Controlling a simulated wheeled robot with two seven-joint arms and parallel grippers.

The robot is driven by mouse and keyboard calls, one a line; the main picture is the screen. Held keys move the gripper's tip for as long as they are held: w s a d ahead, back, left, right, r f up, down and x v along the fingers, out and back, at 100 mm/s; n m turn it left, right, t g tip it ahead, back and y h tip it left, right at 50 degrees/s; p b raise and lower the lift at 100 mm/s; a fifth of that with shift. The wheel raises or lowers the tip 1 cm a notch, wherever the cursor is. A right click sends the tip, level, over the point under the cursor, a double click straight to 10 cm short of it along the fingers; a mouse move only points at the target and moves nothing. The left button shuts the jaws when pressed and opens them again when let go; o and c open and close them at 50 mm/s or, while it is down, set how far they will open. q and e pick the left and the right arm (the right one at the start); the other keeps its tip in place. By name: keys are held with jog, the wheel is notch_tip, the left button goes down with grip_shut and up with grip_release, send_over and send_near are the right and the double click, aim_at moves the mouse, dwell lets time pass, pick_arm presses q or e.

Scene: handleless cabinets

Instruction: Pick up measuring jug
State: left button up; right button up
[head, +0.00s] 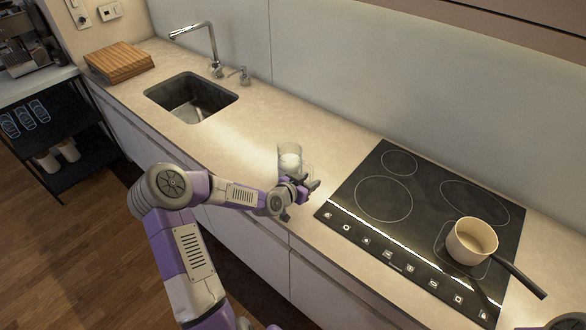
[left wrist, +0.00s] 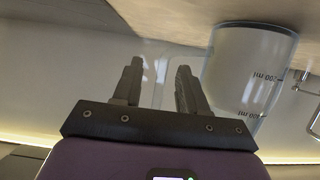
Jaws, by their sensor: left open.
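The measuring jug (head: 289,158) is clear, with a whitish lower part. It stands on the beige counter, left of the hob. In the left wrist view the jug (left wrist: 246,75) shows at the right, tilted in the picture, with dark ml marks. My left gripper (head: 314,187) is at the jug's near right side, by the counter's front edge. In the left wrist view its two dark fingers (left wrist: 158,82) are apart. A faint clear strip, seemingly the jug's handle, shows between them; whether they touch it I cannot tell. My right gripper is not seen.
The black hob (head: 372,197) lies to the right, with a cream saucepan (head: 470,240) on it, its dark handle pointing to the front right. The sink (head: 190,98) and tap (head: 208,45) are at the left. A wooden board (head: 119,62) lies beyond. The counter around the jug is clear.

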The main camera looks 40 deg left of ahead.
pick_arm(q)
jog(key=x, duration=0.3)
jog(key=shift+w+f, duration=0.2)
jog(key=shift+w, duration=0.15)
grip_shut()
dwell(1.0)
jog(key=shift+w+a+r, duration=0.1)
